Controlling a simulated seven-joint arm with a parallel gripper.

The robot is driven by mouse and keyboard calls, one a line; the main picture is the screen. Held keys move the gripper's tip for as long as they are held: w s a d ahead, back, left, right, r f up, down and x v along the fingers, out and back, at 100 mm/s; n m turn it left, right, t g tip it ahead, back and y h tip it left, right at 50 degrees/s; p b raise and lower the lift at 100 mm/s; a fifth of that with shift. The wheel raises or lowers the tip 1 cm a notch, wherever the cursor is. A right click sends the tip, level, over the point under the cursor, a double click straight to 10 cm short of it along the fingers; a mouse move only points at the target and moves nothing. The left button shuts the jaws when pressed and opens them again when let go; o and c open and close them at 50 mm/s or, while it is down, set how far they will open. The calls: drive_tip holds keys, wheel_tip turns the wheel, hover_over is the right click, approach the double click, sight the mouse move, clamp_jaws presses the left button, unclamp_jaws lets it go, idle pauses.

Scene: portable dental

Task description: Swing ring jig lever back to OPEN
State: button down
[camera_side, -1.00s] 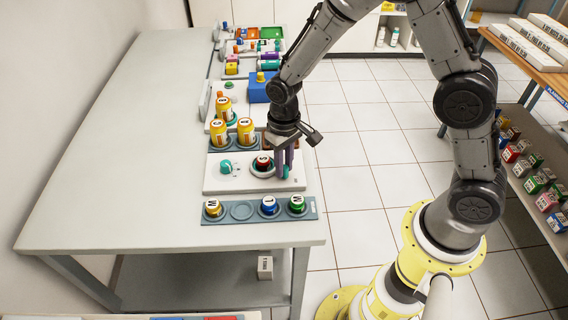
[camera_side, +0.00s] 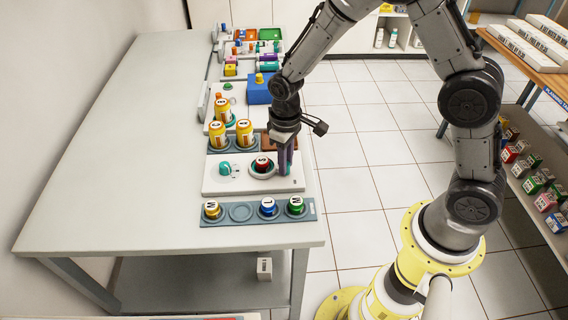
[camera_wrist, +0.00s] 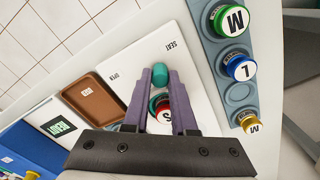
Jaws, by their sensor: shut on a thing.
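The white ring jig (camera_side: 213,185) lies on the bench with a red bottle marked S (camera_side: 262,163) seated in its ring. A teal knob (camera_side: 226,168) stands on its left part. In the wrist view, the teal lever knob (camera_wrist: 160,72) sits between the tips of my gripper (camera_wrist: 160,80), which is shut on it. The lever knob is between the OPEN label (camera_wrist: 113,78) and a second label reading like SERT (camera_wrist: 177,45). In the side view, my gripper (camera_side: 285,172) is at the jig's right end and hides the lever.
A grey-blue rack (camera_side: 241,220) with yellow, blue and green bottles and one empty seat lies just in front of the jig. Behind the jig are orange bottles (camera_side: 244,132) and a brown tray (camera_wrist: 95,97). The bench's left side is clear.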

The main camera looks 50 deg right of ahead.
drive_tip(key=n, duration=0.1)
drive_tip(key=w+d+n, duration=0.1)
drive_tip(key=shift+d+n, duration=0.2)
drive_tip(key=shift+n, duration=0.2)
drive_tip(key=n, duration=0.1)
drive_tip(key=w+d+n, duration=0.1)
drive_tip(key=n, duration=0.1)
drive_tip(key=shift+w+d+n, duration=0.1)
drive_tip(key=shift+w+n, duration=0.1)
drive_tip(key=shift+n, duration=0.1)
drive_tip(key=shift+w+d+r+n, duration=0.1)
drive_tip(key=shift+w+n, duration=0.25)
drive_tip(key=shift+n, duration=0.4)
drive_tip(key=shift+w+d+f+n, duration=0.15)
drive_tip(key=shift+w+n, duration=0.25)
drive_tip(key=shift+n, duration=0.3)
drive_tip(key=shift+w+d+r+n, duration=0.15)
drive_tip(key=shift+w+n, duration=0.2)
drive_tip(key=shift+n, duration=0.4)
drive_tip(key=c, duration=0.7)
unclamp_jaws()
wheel_tip(320, 180, up, 14)
drive_tip(key=shift+f, duration=0.1)
